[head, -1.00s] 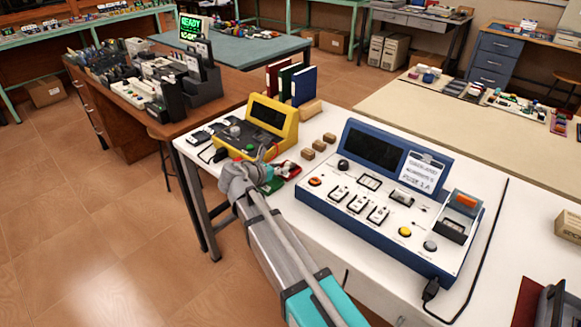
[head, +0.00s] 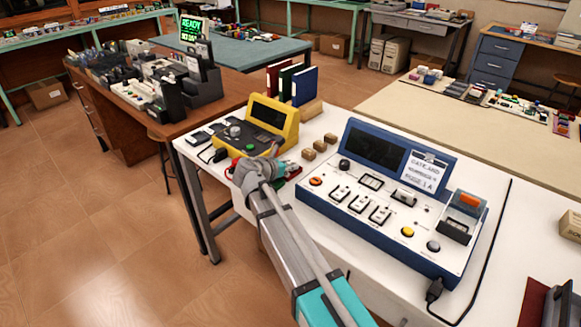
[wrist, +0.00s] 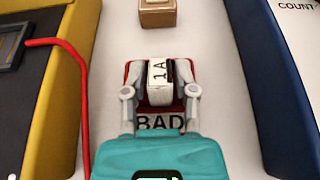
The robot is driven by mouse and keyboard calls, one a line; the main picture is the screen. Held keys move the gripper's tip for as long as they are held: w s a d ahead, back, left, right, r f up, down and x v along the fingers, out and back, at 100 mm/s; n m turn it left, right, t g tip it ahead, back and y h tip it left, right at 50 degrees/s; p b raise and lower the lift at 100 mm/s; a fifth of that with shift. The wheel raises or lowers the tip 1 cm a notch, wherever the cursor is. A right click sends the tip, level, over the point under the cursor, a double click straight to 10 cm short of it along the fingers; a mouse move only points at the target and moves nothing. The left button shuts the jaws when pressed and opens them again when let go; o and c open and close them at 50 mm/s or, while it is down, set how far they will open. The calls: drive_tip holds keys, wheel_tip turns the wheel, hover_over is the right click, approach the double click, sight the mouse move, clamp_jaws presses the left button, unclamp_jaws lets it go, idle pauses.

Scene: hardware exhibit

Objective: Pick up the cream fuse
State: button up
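The cream fuse (wrist: 159,84) is a small pale block marked "1A" in the wrist view. It sits upright on a red tray (wrist: 172,121) marked "BAD". My gripper (wrist: 160,90) is open, with one finger on each side of the fuse and red showing in the gaps. I cannot tell how far down the fingers reach along it. In the head view my gripper (head: 279,167) is low over the white table, between the yellow and blue devices. There the fuse is hidden behind my gripper, and only a sliver of red tray shows.
The yellow device (head: 272,122) stands to the left, with a red cable (wrist: 74,75) beside it. The blue console (head: 392,195) stands close on the right.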

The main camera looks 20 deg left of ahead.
sight(290, 162)
drive_tip(key=shift+c, duration=0.2)
clamp_jaws()
drive_tip(key=shift+r, duration=0.2)
wheel_tip(290, 162, up, 3)
drive_tip(key=p, duration=0.3)
drive_tip(key=s+r+p, duration=0.9)
drive_tip(key=s+p, duration=0.1)
drive_tip(key=s, duration=0.4)
drive_tip(key=shift+a+r, duration=0.35)
drive_tip(key=shift+a, duration=0.05)
idle(0.3)
